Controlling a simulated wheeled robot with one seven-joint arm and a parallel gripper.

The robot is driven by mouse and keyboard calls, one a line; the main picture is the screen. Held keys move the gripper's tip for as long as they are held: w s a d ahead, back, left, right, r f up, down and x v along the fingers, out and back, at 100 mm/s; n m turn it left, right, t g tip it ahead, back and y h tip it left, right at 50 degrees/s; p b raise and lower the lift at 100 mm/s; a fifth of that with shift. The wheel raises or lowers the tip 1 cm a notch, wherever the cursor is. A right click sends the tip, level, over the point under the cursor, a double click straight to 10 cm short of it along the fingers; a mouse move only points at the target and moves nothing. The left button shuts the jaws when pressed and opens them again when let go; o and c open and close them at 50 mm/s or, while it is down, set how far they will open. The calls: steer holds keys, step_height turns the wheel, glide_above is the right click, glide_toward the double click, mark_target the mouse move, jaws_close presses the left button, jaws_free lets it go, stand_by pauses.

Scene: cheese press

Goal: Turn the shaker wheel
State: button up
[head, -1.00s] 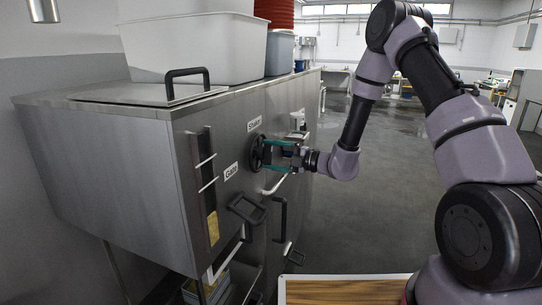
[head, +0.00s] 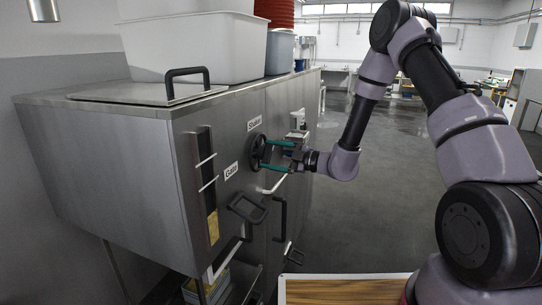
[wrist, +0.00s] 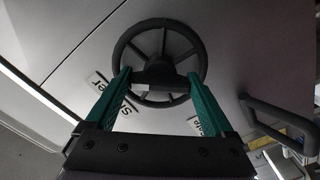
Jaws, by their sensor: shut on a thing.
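The shaker wheel (head: 257,151) is a dark spoked handwheel on the front of the steel cabinet, below the "Shaker" label (head: 254,124). In the wrist view the wheel (wrist: 160,27) shows nearly face-on, with its spokes tilted. My gripper (head: 267,154) is at the wheel, its green fingers reaching in to it from the right. In the wrist view the fingers (wrist: 157,82) lie on either side of the wheel's hub area and are shut on the wheel. The exact contact at the fingertips is partly hidden.
The steel cabinet (head: 100,190) carries a "Gate" label (head: 231,171), a dark square-framed handle (head: 247,208) and bar handles around the wheel. A white tub (head: 190,47) stands on top. A wooden board (head: 345,291) lies at the front. Open floor lies to the right.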

steer(key=shift+d, duration=0.1)
steer(key=o, duration=1.1)
steer(key=v, duration=1)
steer(key=shift+s+d, duration=0.15)
steer(key=shift+d, duration=0.2)
steer(key=shift+r, duration=0.1)
